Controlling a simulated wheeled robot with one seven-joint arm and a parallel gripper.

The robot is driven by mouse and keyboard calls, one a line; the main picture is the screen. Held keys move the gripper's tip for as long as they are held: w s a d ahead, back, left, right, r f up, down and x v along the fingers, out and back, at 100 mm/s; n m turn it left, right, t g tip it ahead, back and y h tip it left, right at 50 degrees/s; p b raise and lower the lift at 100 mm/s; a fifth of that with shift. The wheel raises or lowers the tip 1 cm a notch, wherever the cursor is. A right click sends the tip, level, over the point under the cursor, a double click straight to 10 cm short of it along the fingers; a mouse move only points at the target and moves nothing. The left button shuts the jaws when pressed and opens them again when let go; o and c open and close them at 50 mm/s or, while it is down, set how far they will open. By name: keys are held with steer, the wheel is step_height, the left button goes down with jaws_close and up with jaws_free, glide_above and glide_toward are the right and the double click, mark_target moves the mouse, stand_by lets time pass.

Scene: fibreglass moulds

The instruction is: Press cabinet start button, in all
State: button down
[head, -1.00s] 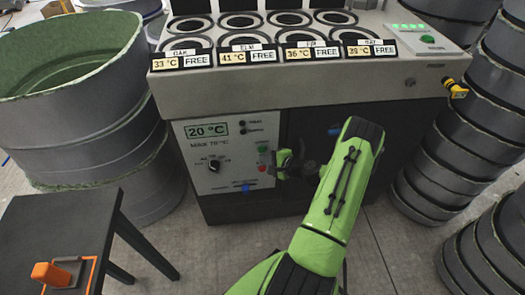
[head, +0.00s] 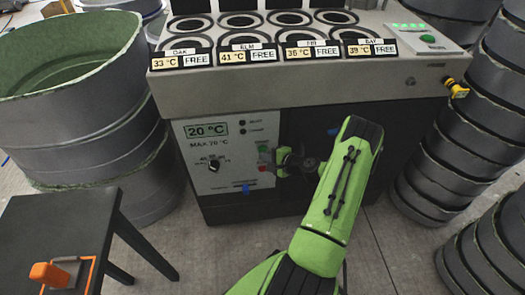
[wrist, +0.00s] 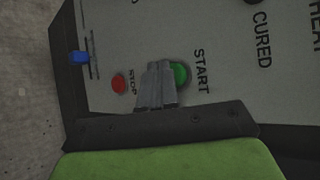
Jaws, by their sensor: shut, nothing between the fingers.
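The cabinet's white control panel (head: 203,165) is on the front of the machine, with a display reading 20 °C and a black knob (head: 213,164). In the wrist view, the green start button (wrist: 180,74) sits beside the word START, and the red stop button (wrist: 118,84) lies to its left. My gripper (wrist: 159,70) is shut and empty, its fingertips over the panel just left of the green button and partly overlapping it. I cannot tell if they touch the panel. In the head view, my gripper (head: 268,160) is at the panel's right edge and hides part of the buttons.
A row of wells with temperature and FREE labels tops the machine (head: 270,88). A separate green button (head: 428,39) is at its top right. Large grey moulds (head: 85,120) stand left and more stacks (head: 455,140) right. A dark stool (head: 60,225) holds an orange-handled tool (head: 50,274).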

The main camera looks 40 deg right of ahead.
steer(key=shift+w+d, duration=0.2)
steer(key=shift+w, duration=0.15)
stand_by(0.3)
steer(key=shift+s, duration=0.15)
steer(key=shift+s+a, duration=0.45)
steer(key=shift+s, duration=0.1)
steer(key=s+a, duration=0.1)
steer(key=s, duration=0.1)
steer(key=s+a, duration=0.2)
steer(key=shift+s, duration=0.1)
stand_by(0.4)
stand_by(0.7)
